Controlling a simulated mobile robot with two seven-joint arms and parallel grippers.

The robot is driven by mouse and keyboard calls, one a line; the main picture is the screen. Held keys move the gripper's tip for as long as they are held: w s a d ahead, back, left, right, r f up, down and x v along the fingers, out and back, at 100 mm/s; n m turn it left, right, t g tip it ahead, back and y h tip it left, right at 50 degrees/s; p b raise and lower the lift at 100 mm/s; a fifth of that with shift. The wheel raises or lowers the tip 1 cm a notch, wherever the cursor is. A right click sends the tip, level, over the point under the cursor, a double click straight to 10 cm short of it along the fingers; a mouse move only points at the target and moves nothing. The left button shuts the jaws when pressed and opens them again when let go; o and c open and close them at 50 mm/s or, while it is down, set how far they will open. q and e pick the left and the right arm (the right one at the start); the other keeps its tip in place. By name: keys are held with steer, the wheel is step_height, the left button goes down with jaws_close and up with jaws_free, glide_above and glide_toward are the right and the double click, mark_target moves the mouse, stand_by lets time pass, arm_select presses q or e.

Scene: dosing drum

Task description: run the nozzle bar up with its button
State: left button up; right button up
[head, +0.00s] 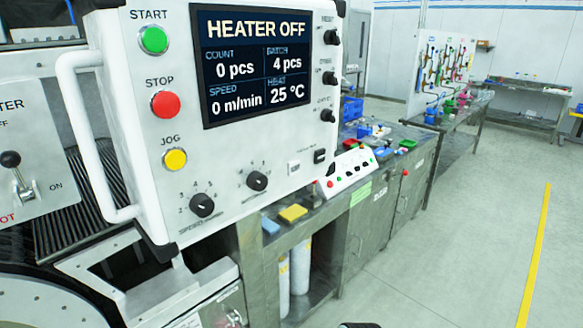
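A white control panel (235,140) fills the left and middle of the head view. It has a green START button (153,40), a red STOP button (165,104) and a yellow JOG button (174,159). Its screen (258,60) reads HEATER OFF, count 0 pcs, batch 4 pcs, speed 0 m/min, heat 25 °C. A smaller white box (350,172) with red and green buttons sits on the bench to the right; its labels are too small to read. I cannot make out the nozzle bar or tell which button is its own.
A white handle (95,140) stands out at the panel's left. A heater lever (15,170) is at the far left. A yellow block (293,213) and a blue one (270,226) lie on the bench below the panel. The floor (470,240) at right is clear.

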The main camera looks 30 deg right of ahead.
stand_by(0.4)
jaws_close()
stand_by(1.6)
